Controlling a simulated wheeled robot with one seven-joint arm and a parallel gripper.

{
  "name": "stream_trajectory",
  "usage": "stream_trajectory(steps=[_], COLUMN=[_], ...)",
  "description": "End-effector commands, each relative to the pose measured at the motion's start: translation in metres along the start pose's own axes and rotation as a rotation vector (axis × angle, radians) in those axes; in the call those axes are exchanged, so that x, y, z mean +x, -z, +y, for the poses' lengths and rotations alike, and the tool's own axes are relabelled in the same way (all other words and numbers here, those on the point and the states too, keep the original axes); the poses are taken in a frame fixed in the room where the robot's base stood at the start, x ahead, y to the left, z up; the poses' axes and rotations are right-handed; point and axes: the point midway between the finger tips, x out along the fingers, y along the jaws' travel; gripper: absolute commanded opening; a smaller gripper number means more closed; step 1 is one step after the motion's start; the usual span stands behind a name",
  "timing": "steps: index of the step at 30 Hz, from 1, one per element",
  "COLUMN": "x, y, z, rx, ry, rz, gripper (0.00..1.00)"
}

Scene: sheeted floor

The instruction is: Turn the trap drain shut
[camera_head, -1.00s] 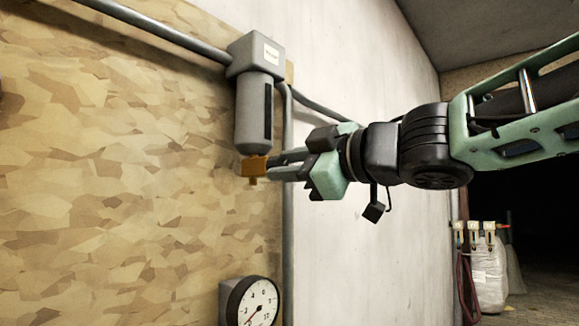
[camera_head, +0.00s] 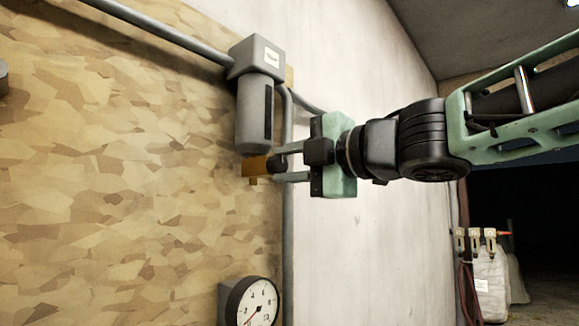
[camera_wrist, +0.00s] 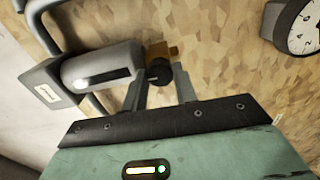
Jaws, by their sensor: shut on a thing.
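The trap is a grey cylinder (camera_head: 254,110) with a square head and a dark sight strip, fixed on the wall. Its drain is a brass block (camera_head: 256,166) under the cylinder, with a dark round knob (camera_head: 280,163) facing my arm. In the wrist view the knob (camera_wrist: 158,73) lies between the two fingers, with the brass block (camera_wrist: 160,48) just beyond it. My gripper (camera_head: 278,165) reaches in from the right, its fingers one above the other, shut on the knob. The finger contact is partly hidden in both views.
A grey pipe (camera_head: 160,32) enters the trap head, and another pipe (camera_head: 289,220) runs down the wall behind my fingers. A round gauge (camera_head: 257,303) sits below, also in the wrist view (camera_wrist: 302,30). A pale sack (camera_head: 491,285) stands at the far right.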

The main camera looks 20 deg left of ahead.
Motion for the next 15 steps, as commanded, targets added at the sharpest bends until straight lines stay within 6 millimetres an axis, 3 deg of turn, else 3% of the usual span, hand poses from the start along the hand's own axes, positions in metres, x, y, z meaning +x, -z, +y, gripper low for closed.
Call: stream_trajectory(steps=[15], x=[0.0003], y=[0.0001], z=[-0.0013], rx=[-0.039], ry=[0.002], rz=[0.001], gripper=[0.06])
